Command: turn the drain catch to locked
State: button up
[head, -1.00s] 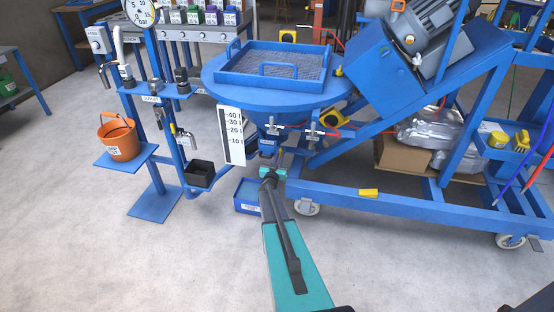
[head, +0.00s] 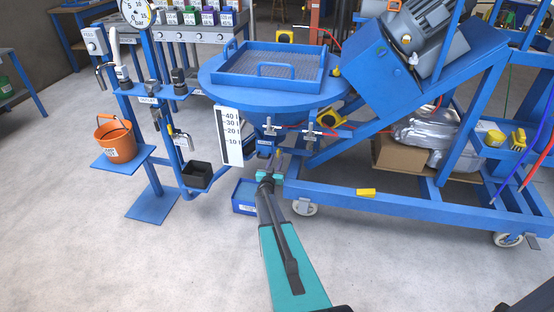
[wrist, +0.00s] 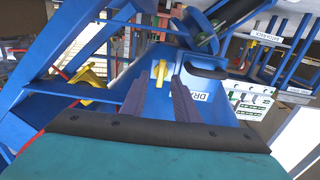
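The yellow drain catch (wrist: 160,71) shows in the wrist view as a small upright lever on a blue face, near a partly hidden label beginning "DRA" (wrist: 199,136). My gripper (wrist: 159,80) is open, with its two dark fingers apart and empty. In the picture the catch appears between and just beyond the fingertips. I cannot tell whether either finger touches it. In the head view my gripper (head: 276,160) reaches under the round blue vessel (head: 215,85), near its outlet. The catch is not clear there.
A dark handle (wrist: 205,68) sits just right of the catch. A yellow fitting (wrist: 92,82) lies to the left. In the head view a blue bin (head: 244,197) stands below my gripper, and the wheeled blue frame (head: 410,208) extends right. The floor at the front left is clear.

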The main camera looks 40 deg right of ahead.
jog(key=v, duration=1.1)
jog(key=shift+a, duration=0.15)
dwell(0.4)
